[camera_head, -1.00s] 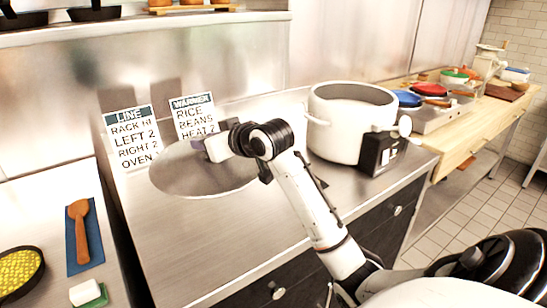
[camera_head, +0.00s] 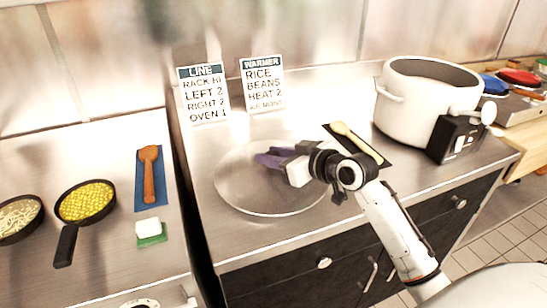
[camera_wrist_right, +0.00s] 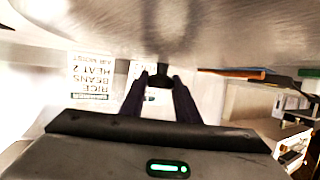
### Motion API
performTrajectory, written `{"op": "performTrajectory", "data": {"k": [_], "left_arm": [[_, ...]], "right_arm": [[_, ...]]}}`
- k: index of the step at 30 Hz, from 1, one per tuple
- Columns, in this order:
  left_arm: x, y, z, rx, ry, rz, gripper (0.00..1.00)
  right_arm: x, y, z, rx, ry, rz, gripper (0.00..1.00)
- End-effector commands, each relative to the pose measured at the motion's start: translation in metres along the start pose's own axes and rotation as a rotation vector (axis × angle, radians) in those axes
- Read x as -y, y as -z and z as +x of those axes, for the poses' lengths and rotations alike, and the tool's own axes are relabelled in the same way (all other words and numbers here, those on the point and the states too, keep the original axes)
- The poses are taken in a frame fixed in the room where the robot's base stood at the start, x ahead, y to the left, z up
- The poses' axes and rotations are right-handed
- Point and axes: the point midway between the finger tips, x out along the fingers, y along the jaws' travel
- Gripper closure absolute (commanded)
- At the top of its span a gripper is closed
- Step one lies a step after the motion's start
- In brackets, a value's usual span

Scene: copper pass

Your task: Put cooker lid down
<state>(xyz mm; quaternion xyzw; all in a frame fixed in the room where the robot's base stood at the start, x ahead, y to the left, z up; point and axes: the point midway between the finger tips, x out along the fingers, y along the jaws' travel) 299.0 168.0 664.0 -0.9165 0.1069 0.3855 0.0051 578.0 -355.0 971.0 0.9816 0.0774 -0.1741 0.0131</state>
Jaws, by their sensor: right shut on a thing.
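The cooker lid (camera_head: 262,198) is a round, glassy, see-through disc, roughly level over the steel counter in front of the two signs. My right gripper (camera_head: 272,161) is shut on the lid's dark knob (camera_wrist_right: 162,77), which shows between the two fingers in the right wrist view (camera_wrist_right: 160,92). The lid's underside is hard to see, so I cannot tell whether it touches the counter. The white cooker (camera_head: 425,105) stands open to the right, with a black control box on its front. My left gripper is not in view.
The LINE sign (camera_head: 203,94) and WARMER sign (camera_head: 262,82) lean at the back. A wooden spoon (camera_head: 354,141) lies on a dark mat between lid and cooker. At left are a pan of yellow food (camera_head: 84,203), a brown spatula (camera_head: 149,172) and a sponge (camera_head: 149,231).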

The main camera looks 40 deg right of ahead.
Motion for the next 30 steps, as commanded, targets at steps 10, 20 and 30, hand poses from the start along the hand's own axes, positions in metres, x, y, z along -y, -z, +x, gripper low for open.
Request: {"op": "performTrajectory", "data": {"k": [10,20,30], "left_arm": [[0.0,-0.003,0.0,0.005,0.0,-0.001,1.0],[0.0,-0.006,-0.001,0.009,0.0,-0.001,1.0],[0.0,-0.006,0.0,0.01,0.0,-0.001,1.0]], "right_arm": [[0.0,-0.005,0.002,-0.007,-0.001,-0.001,1.0],[0.0,-0.009,0.003,-0.001,0.0,0.0,0.53],[-0.001,-0.008,-0.015,0.0,-0.002,-0.001,0.53]]}}
